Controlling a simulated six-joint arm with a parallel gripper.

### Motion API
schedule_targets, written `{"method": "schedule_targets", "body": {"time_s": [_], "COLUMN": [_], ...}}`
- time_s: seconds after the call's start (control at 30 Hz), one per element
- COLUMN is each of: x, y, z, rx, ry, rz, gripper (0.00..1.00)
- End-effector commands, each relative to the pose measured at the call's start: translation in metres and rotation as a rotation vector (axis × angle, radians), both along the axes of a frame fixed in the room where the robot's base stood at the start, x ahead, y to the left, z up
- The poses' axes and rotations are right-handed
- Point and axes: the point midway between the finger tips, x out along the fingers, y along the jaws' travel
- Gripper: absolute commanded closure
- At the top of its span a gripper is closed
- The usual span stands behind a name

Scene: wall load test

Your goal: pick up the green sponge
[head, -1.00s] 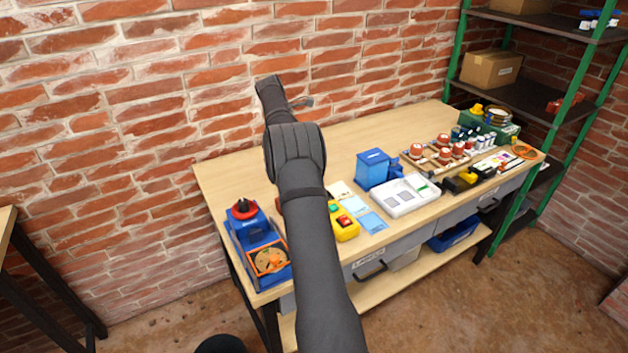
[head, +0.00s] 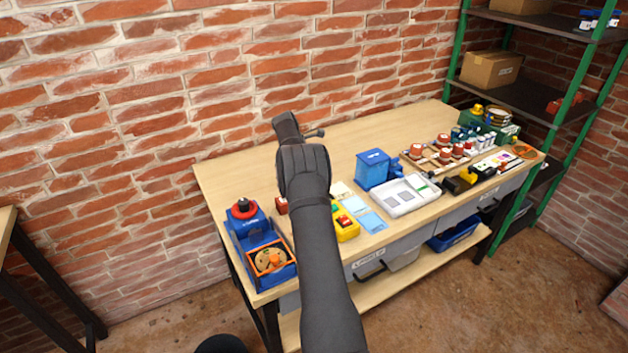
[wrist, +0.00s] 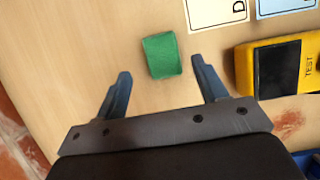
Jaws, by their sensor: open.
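The green sponge (wrist: 161,55) lies on the bare wooden tabletop in the wrist view, a small block slightly rotated. My gripper (wrist: 160,82) is open and empty. Its two blue-grey fingers are spread wide, and the sponge shows just beyond and between the fingertips. I cannot tell how high the fingers are above the table. In the head view my arm hides the sponge, and the fingers do not show clearly.
A yellow tester (wrist: 280,66) and printed cards (wrist: 215,10) lie to the right of the sponge. On the workbench (head: 345,135) stand a blue bin (head: 373,168), a white tray (head: 405,196) and a blue device with a red ring (head: 244,208). A brick wall rises behind.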

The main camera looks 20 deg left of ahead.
Motion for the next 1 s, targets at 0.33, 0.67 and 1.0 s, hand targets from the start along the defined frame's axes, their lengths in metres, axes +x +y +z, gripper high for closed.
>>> {"method": "schedule_targets", "body": {"time_s": [0.33,0.67,1.0], "x": [0.008,0.008,0.008], "y": [-0.014,-0.014,-0.014], "z": [-0.041,-0.041,-0.041], "rx": [0.000,0.000,0.000], "ry": [0.000,0.000,0.000], "rz": [0.000,0.000,0.000], "gripper": [0.35,0.62,0.82]}}
